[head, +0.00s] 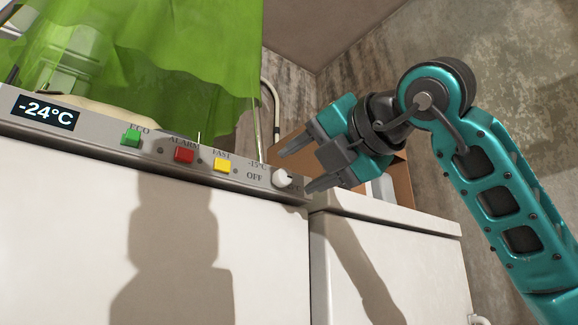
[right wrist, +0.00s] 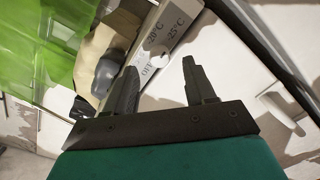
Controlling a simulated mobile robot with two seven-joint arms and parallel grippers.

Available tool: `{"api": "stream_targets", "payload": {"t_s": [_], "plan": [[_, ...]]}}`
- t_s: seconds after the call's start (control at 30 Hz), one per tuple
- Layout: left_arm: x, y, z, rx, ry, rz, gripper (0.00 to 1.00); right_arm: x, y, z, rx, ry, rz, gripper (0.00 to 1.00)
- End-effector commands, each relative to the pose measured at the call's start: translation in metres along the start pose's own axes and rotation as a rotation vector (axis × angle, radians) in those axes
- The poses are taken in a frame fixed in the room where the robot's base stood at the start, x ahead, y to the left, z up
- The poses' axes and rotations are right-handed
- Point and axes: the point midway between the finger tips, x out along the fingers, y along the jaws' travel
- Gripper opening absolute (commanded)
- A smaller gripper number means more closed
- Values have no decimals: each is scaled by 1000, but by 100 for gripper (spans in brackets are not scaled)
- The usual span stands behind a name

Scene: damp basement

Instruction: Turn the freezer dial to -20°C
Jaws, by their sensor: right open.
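The freezer (head: 150,215) is white, with a grey control strip along its top edge. Its display (head: 46,112) reads -24°C. The small white dial (head: 282,178) is at the strip's right end, near the labels OFF and -15°C; its pointer setting is too small to tell. In the right wrist view, the dial (right wrist: 158,58) appears between my fingertips, with -20°C and -25°C printed above it. My left gripper is out of view.
Green (head: 132,138), red (head: 184,154) and yellow (head: 222,165) buttons sit left of the dial. A white cabinet (head: 400,255) adjoins on the right, with a cardboard box (head: 402,180) behind.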

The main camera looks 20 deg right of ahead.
Motion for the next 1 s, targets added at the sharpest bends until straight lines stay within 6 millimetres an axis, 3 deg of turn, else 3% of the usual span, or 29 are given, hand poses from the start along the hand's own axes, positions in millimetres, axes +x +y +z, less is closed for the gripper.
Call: {"api": "stream_targets", "payload": {"t_s": [0.1, 0.3, 0.67, 1.0], "plan": [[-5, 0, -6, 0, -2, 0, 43, 22, 1, 1, 0, 3, -1, 55], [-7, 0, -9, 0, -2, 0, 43, 41, 0, 0, 1, 1, -1, 55], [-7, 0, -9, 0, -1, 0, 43, 45, 0, 0, 0, 1, 1, 54], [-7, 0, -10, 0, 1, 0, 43, 45, 0, 0, 0, 1, 1, 21]]}}
